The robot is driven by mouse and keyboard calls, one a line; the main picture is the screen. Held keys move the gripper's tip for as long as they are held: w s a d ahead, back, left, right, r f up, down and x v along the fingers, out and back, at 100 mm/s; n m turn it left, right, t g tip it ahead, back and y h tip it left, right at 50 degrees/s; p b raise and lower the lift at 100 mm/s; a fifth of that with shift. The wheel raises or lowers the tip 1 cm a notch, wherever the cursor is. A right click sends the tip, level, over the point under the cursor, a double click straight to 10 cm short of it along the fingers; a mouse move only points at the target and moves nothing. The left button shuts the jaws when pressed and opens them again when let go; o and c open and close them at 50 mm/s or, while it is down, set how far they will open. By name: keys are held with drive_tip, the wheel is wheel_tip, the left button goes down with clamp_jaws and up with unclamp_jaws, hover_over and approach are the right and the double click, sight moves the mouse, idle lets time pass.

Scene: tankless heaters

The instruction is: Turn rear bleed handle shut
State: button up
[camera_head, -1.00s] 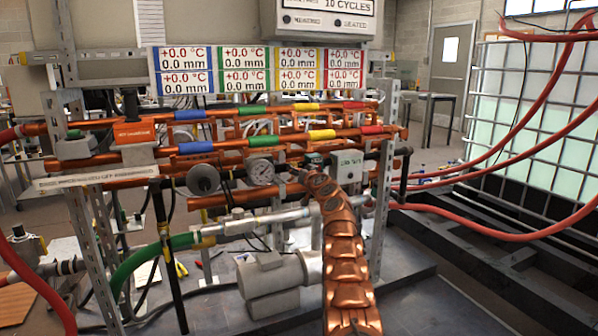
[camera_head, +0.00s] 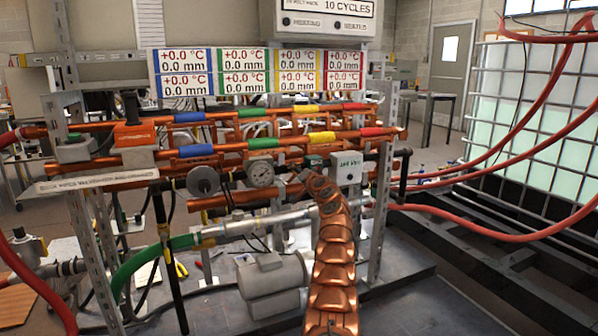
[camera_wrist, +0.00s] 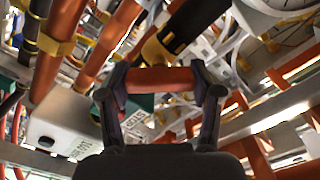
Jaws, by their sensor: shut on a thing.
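My gripper (camera_wrist: 161,84) is shut on a short orange-red bar (camera_wrist: 160,79), which looks like the bleed handle; one finger is at each end. A black pipe piece (camera_wrist: 190,25) with a yellow collar lies just behind it in the wrist view, and a green part shows below the bar. In the head view my copper-coloured arm reaches up to the pipe rack and hides most of the handle and the fingers. I cannot tell the handle's angle there.
Copper pipes (camera_head: 225,152) with coloured bands cross the rack. A round gauge (camera_head: 260,173) and a pale box (camera_head: 348,168) flank my arm's end. A grey pump (camera_head: 270,285) stands below. Red hoses (camera_head: 480,222) run right. In the wrist view pipes and a pale box (camera_wrist: 65,130) crowd close.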

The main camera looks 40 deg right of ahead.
drive_tip(key=m, duration=0.3)
drive_tip(key=shift+s+d+r+m+p, duration=0.1)
drive_tip(key=shift+m+p, duration=0.25)
drive_tip(key=shift+m, duration=0.05)
drive_tip(key=m+p, duration=0.1)
drive_tip(key=m, duration=0.3)
drive_tip(key=shift+f, duration=0.2)
drive_tip(key=shift+m, duration=0.3)
drive_tip(key=shift+d, duration=0.1)
drive_tip(key=o, duration=0.9)
drive_tip(key=shift+s+a, duration=0.2)
drive_tip(key=shift+a, duration=0.05)
